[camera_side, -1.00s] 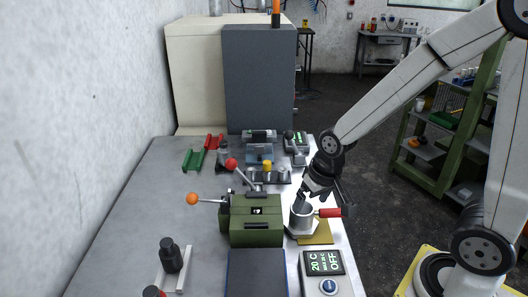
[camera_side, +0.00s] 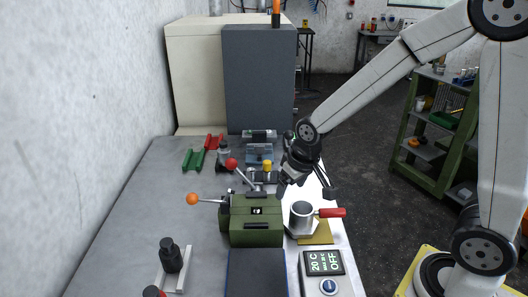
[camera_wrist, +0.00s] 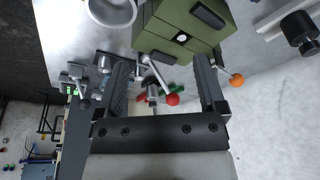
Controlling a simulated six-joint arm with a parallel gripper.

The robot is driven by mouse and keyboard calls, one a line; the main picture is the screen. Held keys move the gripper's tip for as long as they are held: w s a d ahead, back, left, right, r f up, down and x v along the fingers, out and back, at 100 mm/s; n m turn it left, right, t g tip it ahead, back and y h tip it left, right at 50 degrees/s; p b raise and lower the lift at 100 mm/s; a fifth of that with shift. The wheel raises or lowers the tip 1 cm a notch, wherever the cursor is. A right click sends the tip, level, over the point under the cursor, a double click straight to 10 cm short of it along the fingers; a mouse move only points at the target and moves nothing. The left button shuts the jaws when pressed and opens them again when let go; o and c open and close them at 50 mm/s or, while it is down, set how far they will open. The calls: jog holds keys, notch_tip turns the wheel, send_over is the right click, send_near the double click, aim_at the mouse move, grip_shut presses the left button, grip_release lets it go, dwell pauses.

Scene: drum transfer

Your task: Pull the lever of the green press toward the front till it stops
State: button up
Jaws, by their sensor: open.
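The green press (camera_side: 256,222) sits on the bench in the side view and fills the top of the wrist view (camera_wrist: 185,25). A metal lever with a red ball (camera_side: 232,163) rises from its back; the ball (camera_wrist: 173,99) shows between my fingers in the wrist view. A second rod with an orange ball (camera_side: 192,198) sticks out at the press's left; the ball (camera_wrist: 236,80) is outside my right-hand finger in the wrist view. My gripper (camera_side: 281,190) is open and empty, right of the red-ball lever and above the bench. In the wrist view its fingers (camera_wrist: 161,62) are wide apart.
A metal cup with a red handle (camera_side: 331,212) stands right of the press. A control box reading OFF (camera_side: 323,263) is in front of it. Small fixtures (camera_side: 267,166) stand behind the press. The bench's left side (camera_side: 130,225) is mostly clear.

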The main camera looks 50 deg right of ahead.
aim_at(232, 160)
jog(key=w+r+m+t, duration=0.1)
jog(key=w+r+m, duration=0.1)
jog(key=w, duration=1.8)
jog(key=shift+w+d+r+m+h, duration=0.25)
jog(key=shift+d+m+h, duration=0.05)
jog(key=shift+d, duration=0.05)
jog(key=shift+f, duration=0.1)
jog(key=shift+x, duration=3.8)
jog(key=shift+w, duration=0.1)
jog(key=shift+c, duration=0.3)
grip_shut()
